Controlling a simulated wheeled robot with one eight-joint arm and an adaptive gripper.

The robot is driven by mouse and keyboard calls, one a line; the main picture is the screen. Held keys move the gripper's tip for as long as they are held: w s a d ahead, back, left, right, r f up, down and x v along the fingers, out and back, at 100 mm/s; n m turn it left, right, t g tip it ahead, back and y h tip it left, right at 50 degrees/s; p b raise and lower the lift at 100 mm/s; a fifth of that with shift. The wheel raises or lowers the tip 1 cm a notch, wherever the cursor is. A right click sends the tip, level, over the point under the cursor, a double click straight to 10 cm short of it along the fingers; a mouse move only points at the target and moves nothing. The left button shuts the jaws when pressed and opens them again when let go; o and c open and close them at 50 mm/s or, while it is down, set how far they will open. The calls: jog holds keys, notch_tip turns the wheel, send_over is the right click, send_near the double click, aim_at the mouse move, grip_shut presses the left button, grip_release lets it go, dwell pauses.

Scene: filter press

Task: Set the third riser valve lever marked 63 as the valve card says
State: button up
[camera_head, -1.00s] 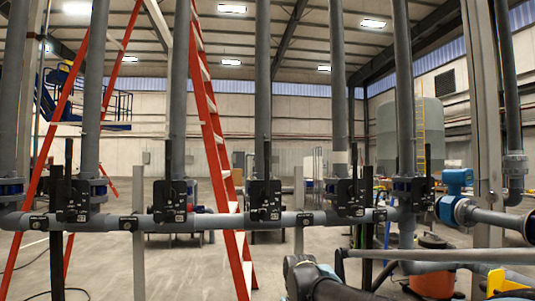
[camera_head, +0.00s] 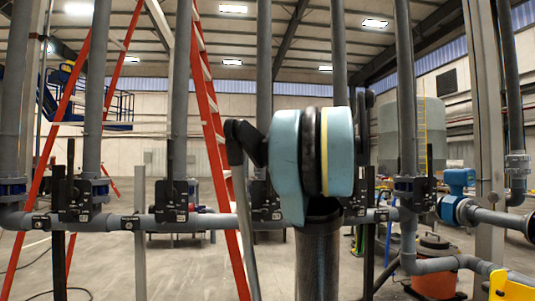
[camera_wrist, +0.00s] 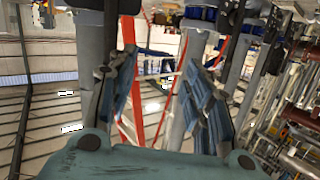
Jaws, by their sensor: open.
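Several riser pipes stand on a horizontal pipe (camera_head: 110,221) in the head view. Their black valves have upright levers. The third valve from the left (camera_head: 266,206) is partly hidden behind my arm, and its lever is covered. The first valve (camera_head: 75,205) and second valve (camera_head: 171,205) are clear. The tag numbers are too small to read, and I cannot make out a valve card. In the wrist view my gripper (camera_wrist: 163,97) is open with nothing visibly held. Dark bars and grey pipes show behind its fingers; I cannot tell which lever is nearest.
A red stepladder (camera_head: 209,125) stands behind the risers. A blue valve actuator (camera_head: 457,182) is on the right. An orange bucket (camera_head: 436,282) and a yellow object (camera_head: 511,285) are at lower right. The floor behind the pipes looks mostly open.

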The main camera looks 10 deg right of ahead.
jog(key=w+d+r+t, duration=0.3)
jog(key=w+d+r, duration=0.25)
jog(key=r, duration=0.25)
jog(key=shift+h, duration=0.3)
jog(key=x, duration=1.6)
jog(key=shift+w+d+r, duration=0.1)
jog(key=shift+w+r, duration=0.05)
jog(key=shift+c, duration=0.5)
grip_shut()
